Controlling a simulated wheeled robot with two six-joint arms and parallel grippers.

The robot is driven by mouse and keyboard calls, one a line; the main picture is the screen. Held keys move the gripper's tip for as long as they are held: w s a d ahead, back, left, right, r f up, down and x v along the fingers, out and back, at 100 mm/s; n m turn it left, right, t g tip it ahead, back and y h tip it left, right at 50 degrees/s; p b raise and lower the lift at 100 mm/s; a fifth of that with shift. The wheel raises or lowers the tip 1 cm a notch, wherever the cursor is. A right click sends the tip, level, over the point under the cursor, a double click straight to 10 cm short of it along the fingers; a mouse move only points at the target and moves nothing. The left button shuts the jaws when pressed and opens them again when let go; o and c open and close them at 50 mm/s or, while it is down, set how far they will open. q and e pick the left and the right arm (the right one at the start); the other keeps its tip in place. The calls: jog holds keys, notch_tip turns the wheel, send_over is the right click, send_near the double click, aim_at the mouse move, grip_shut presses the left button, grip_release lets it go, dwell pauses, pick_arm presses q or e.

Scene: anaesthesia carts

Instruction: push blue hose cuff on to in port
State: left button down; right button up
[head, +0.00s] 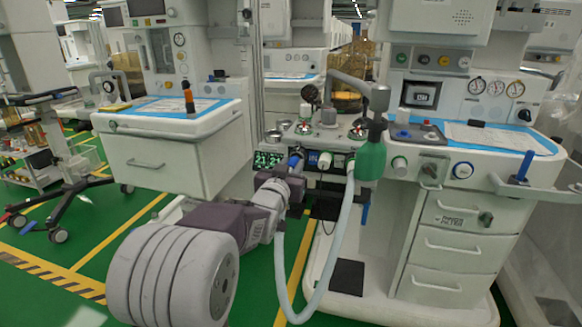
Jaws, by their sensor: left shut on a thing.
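My left gripper (290,175) reaches in from the lower left to the front of the anaesthesia machine. It is shut on the blue hose cuff (296,160), which shows only in part between the fingers. The cuff is level with the row of ports under the machine's small shelf; I cannot tell whether it touches the in port, which the gripper and cuff hide. A pale hose (316,305) hangs from the gripper in a long loop and rises to the right side of the port block. A port with a white fitting (325,160) shows right of the cuff. My right gripper is not in view.
A white drawer cart (165,160) stands left, and the machine's drawers (452,245) stand right. Green floor (120,250) is open at the lower left.

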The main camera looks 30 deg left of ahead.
pick_arm(q)
jog(key=shift+x, duration=0.95)
jog(key=c, duration=1)
grip_release()
jog(key=p+v, duration=0.3)
jog(key=v, duration=0.6)
